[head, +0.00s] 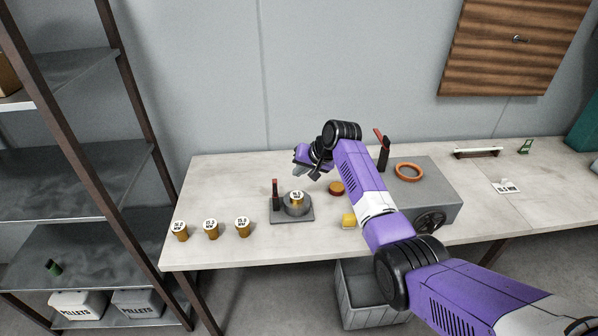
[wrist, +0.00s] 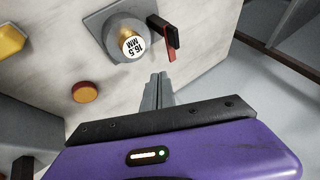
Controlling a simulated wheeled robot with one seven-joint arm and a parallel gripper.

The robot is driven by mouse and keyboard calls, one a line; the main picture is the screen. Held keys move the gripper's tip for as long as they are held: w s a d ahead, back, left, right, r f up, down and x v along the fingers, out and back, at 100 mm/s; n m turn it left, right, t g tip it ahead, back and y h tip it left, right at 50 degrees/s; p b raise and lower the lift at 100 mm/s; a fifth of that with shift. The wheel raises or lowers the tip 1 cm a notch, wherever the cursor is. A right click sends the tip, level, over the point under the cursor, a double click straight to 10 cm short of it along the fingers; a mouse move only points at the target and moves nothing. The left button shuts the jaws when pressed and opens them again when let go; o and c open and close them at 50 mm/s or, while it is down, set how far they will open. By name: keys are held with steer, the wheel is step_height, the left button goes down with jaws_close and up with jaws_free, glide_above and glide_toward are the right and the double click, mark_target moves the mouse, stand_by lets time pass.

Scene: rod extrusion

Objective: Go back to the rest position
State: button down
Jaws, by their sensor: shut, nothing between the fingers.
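My gripper (wrist: 158,88) is shut and empty in the wrist view, its fingers pressed together. In the head view my gripper (head: 306,172) hangs above the table, up and right of a grey holder (head: 292,215). A brass die labelled 16.5 MM (wrist: 131,45) sits in the holder's round seat. It also shows in the head view (head: 297,197). A lever with a red part (wrist: 166,39) stands beside the seat. The fingertips are apart from the die and the lever.
Several labelled brass dies (head: 211,229) stand at the table's left. A red-topped button (head: 337,187) and a yellow block (head: 349,220) lie near a grey machine (head: 440,190) with an orange ring (head: 409,172). A shelf (head: 75,180) stands left; a grey bin (head: 362,300) is below the table.

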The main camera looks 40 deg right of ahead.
stand_by(0.5)
steer(key=w+d+r+t+h, duration=0.3)
steer(key=r+t, duration=0.2)
steer(key=r, duration=0.2)
steer(key=s+a+f+n+t+h+b, duration=0.1)
steer(key=s+a+f+n+t, duration=0.1)
steer(key=s+a, duration=0.7)
steer(key=s+a+f+n+t+h, duration=0.1)
steer(key=s+a+f+t, duration=0.15)
steer(key=s+a, duration=0.7)
steer(key=s+a+n+y, duration=0.1)
steer(key=s+a, duration=0.3)
steer(key=s, duration=0.8)
steer(key=s+a+n+g+y+b, duration=0.1)
steer(key=s+a, duration=0.3)
steer(key=s, duration=0.9)
steer(key=s+a+r+n+g+y+b, duration=0.1)
steer(key=s+a+n+y, duration=0.1)
steer(key=s, duration=1.1)
steer(key=shift+a+n, duration=0.6)
steer(key=shift+a, duration=0.3)
